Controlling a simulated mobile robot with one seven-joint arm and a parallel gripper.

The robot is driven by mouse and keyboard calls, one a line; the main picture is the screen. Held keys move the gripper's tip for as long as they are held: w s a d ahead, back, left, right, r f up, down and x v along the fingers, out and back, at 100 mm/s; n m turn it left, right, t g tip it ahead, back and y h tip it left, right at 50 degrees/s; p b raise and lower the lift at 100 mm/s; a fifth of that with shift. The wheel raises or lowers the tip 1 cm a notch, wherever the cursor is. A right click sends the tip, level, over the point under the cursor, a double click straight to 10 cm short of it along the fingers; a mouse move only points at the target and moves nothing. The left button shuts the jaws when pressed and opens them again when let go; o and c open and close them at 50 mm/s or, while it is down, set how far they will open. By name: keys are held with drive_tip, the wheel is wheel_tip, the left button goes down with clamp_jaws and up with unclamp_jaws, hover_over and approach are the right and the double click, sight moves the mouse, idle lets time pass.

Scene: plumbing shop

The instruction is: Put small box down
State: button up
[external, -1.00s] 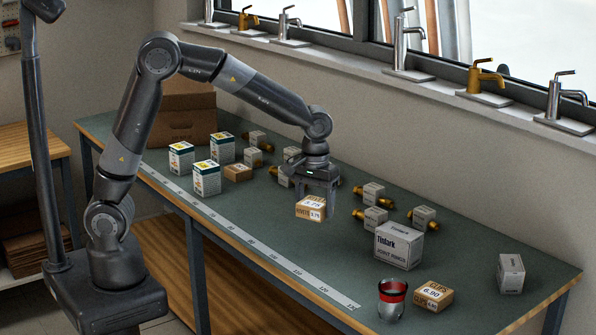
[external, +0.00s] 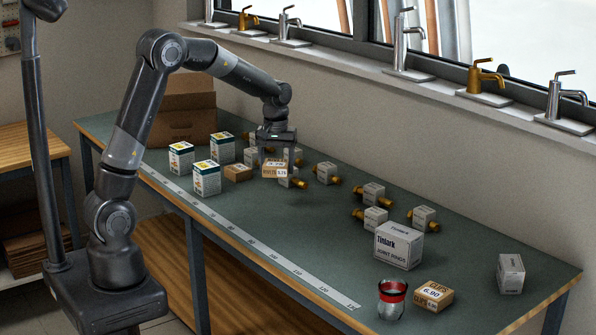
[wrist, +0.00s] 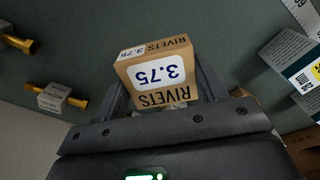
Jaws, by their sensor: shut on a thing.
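The small box is a brown carton (external: 274,169) with a white price label; in the wrist view the carton (wrist: 158,75) reads "RIVETS 3.75". My gripper (external: 276,160) is shut on it, one finger on each side in the wrist view. The box appears held close to or above the green bench top; I cannot tell whether it touches. Its underside is hidden. Another small brown box (external: 238,172) sits on the bench to its left. A brown "CLIPS 6.90" box (external: 433,296) lies at the bench's right end.
White-and-green boxes (external: 207,178) stand to the left. Several brass fittings with grey tags, one a fitting (external: 326,173), lie close behind and right. A grey Tinlark box (external: 398,246) and a red-banded cup (external: 392,299) stand further right. The bench's front middle is clear.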

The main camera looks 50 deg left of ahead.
hover_over(267, 194)
wheel_tip(267, 194, down, 6)
drive_tip(key=shift+f, duration=2.2)
drive_tip(key=o, duration=1)
drive_tip(key=shift+f, duration=0.1)
drive_tip(key=shift+o, duration=0.2)
